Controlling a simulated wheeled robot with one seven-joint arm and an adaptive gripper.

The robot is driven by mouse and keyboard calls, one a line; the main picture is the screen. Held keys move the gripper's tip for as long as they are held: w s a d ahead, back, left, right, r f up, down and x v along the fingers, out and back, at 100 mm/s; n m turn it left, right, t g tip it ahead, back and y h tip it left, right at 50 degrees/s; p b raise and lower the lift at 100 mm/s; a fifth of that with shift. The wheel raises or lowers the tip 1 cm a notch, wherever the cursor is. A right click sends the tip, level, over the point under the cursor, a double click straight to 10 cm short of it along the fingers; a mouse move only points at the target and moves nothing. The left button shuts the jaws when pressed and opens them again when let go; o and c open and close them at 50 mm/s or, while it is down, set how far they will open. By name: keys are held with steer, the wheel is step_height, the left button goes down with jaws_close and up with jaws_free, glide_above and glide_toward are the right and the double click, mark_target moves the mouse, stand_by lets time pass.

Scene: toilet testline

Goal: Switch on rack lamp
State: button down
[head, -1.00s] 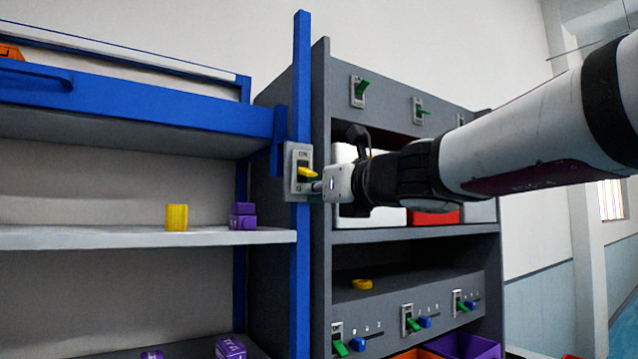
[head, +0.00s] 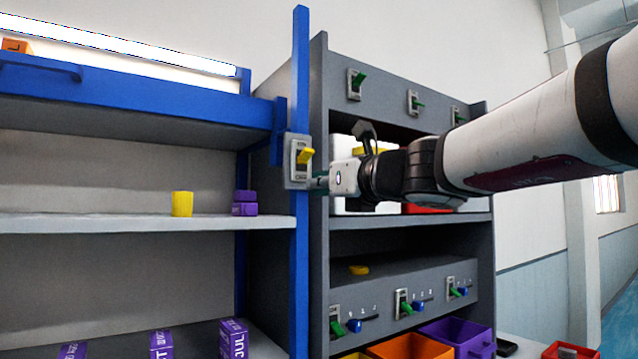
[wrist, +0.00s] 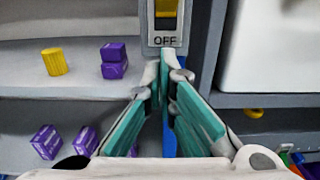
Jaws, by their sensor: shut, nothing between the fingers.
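The lamp switch (head: 298,162) is a grey plate on the blue post (head: 301,80) of the left rack. Its yellow lever (head: 306,157) tilts upward. In the wrist view the yellow lever (wrist: 166,8) shows at the top edge, above the word OFF on the switch plate (wrist: 165,40). The rack lamp (head: 120,45), a long strip along the top of the left rack, glows bright white. My gripper (head: 320,183) is shut and empty, with its tips at the lower part of the switch plate. Its teal fingers (wrist: 166,62) meet just below OFF; contact is unclear.
A yellow cylinder (head: 182,204) and purple boxes (head: 244,203) stand on the left rack's shelf (head: 130,224). A grey cabinet (head: 318,250) to the right carries several green-lever switches and holds bins. Open space lies above the left shelf.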

steer(key=s+d+r+p, duration=0.3)
steer(key=s+d+r, duration=0.1)
steer(key=s+r, duration=0.2)
steer(key=shift+r, duration=0.35)
steer(key=shift+f, duration=0.1)
steer(key=s+d+f+n+g+h, duration=0.3)
steer(key=s+d+f+n, duration=0.2)
steer(key=s+f+n, duration=0.4)
steer(key=s+d+f+n+g+h, duration=0.3)
steer(key=s+f+n, duration=0.6)
steer(key=f, duration=0.7)
steer(key=s+d+f+n+g+h, duration=0.3)
steer(key=s+d+f+n, duration=0.4)
steer(key=s+f+n, duration=0.3)
step_height(320, 180, down, 3)
steer(key=shift+d+r+n+h, duration=0.1)
steer(key=shift+d+n+h, duration=0.1)
steer(key=shift+n+h, duration=0.4)
steer(key=shift+a, duration=0.1)
